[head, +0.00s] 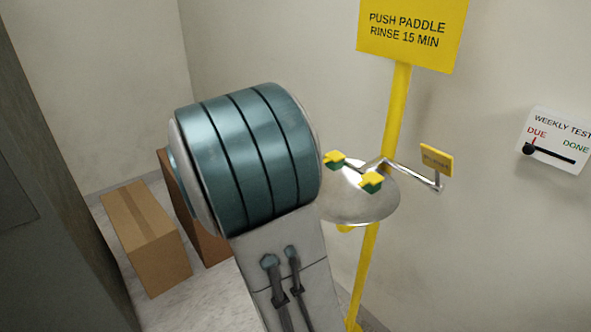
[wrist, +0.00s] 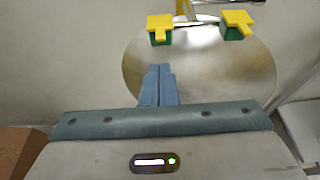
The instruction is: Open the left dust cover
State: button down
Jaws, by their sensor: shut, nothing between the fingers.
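An eyewash station has two green spray heads, each topped by a yellow dust cover. The left dust cover (head: 334,156) sits down on its green head in the head view, and it also shows at the top of the wrist view (wrist: 159,22). The right dust cover (head: 371,179) also sits on its head and shows in the wrist view (wrist: 238,18). Both stand over a steel bowl (head: 365,208). My gripper (wrist: 158,70) is shut and empty, its fingertips in front of the bowl and below the left cover in the wrist view, apart from it. My arm hides the gripper in the head view.
A yellow post (head: 398,110) carries a sign (head: 411,30) above the bowl. A paddle (head: 436,160) on a metal arm sticks out right of the bowl. A wall-mounted test board (head: 558,138) is at right. Cardboard boxes (head: 145,235) stand on the floor at left.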

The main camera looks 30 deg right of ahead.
jog(key=x, duration=0.7)
jog(key=shift+d+f, duration=0.1)
jog(key=shift+d, duration=0.05)
jog(key=shift+p, duration=0.3)
